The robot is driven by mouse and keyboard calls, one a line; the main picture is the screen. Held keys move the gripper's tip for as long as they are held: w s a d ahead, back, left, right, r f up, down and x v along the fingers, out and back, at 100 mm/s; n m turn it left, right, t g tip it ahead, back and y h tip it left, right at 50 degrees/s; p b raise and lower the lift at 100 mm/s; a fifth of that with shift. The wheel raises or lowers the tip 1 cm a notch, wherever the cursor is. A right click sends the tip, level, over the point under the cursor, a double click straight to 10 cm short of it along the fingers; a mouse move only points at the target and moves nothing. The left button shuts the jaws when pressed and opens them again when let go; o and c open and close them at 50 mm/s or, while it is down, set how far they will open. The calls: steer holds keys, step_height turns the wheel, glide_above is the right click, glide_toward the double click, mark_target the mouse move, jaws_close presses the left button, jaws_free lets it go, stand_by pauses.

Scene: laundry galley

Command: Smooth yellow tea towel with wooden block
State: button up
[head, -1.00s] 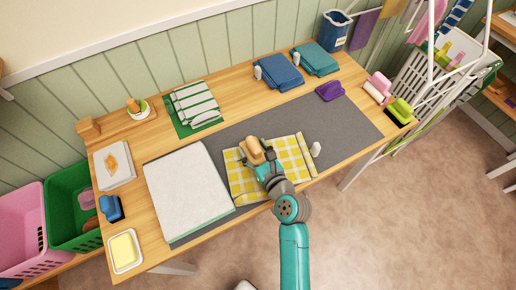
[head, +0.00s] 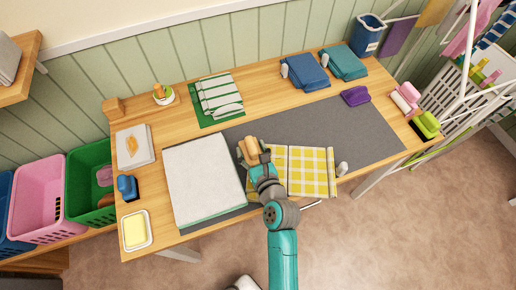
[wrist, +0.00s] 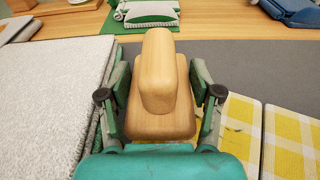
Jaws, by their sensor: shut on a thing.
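The yellow and white checked tea towel (head: 308,172) lies on the grey mat, mostly flat, with a crease line across it. The wooden block (head: 249,148) is a pale wood piece with a raised rounded grip. My gripper (wrist: 160,88) is shut on the wooden block (wrist: 158,75), a finger on each side of its grip. The block is at the towel's left end, close to the white pad. My arm and gripper hide part of the towel's left side. The wrist view shows towel (wrist: 290,140) to the right of the block; I cannot tell whether the block touches it.
The thick white pad (head: 203,180) lies just left of the block. The grey mat (head: 320,128) is bare behind the towel. A small white item (head: 342,168) stands at the towel's right edge. A purple item (head: 355,96) and folded blue towels (head: 306,72) are farther back.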

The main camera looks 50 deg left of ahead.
mark_target(279, 152)
steer(key=shift+s+a+f, duration=0.2)
steer(key=shift+s+a, duration=0.05)
steer(key=shift+s, duration=0.3)
steer(key=shift+r, duration=0.15)
steer(key=shift+w+d, duration=0.5)
steer(key=shift+w, duration=0.35)
steer(key=shift+w+d, duration=0.5)
steer(key=shift+w, duration=0.35)
steer(key=shift+w+d+f, duration=0.1)
steer(key=shift+w+d, duration=0.45)
steer(key=shift+w, duration=0.3)
steer(key=shift+w+d+f, duration=0.1)
steer(key=shift+w+d, duration=0.5)
steer(key=shift+w, duration=0.3)
steer(key=shift+w+d+f, duration=0.1)
steer(key=shift+w+d, duration=0.45)
steer(key=shift+w, duration=0.3)
steer(key=shift+r, duration=0.2)
steer(key=shift+r, duration=2.9)
